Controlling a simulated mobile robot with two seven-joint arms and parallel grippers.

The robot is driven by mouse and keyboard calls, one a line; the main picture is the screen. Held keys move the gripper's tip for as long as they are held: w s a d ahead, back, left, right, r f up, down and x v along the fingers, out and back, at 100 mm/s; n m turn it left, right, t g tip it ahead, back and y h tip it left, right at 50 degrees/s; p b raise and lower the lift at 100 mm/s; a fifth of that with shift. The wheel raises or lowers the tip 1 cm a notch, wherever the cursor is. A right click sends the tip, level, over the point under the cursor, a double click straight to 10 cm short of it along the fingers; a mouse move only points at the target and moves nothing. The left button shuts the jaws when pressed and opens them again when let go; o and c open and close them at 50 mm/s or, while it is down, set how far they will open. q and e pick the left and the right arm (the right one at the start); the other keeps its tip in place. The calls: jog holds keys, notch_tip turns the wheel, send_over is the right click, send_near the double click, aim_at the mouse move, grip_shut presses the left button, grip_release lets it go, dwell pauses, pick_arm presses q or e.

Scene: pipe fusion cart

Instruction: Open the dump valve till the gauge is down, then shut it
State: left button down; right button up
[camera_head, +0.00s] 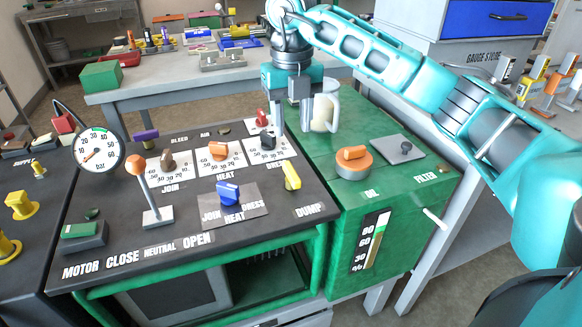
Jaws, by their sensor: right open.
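The dump valve's yellow handle (291,176) stands on the dark panel just above the DUMP label (309,211). It slants from upper left to lower right. The round white gauge (98,150), marked in bar, stands at the panel's left edge. Its orange needle points to the lower left, near the low end of the scale; the exact reading is too small to tell. My right gripper (292,116) points down with its fingers apart and empty, above the panel's back right corner. It is behind the yellow handle in the picture and apart from it. My left gripper is out of view.
An orange-knobbed lever (137,166) rises on the panel's left. A blue selector (228,192) sits left of the yellow handle. A clear jug (323,110) stands close beside my right gripper. An orange oil cap (353,165) is on the green cabinet.

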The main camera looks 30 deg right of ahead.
aim_at(291, 171)
notch_tip(291, 171, down, 11)
jog(key=shift+f+b, duration=0.1)
jog(key=shift+b, duration=0.65)
jog(key=shift+c, duration=0.3)
grip_shut()
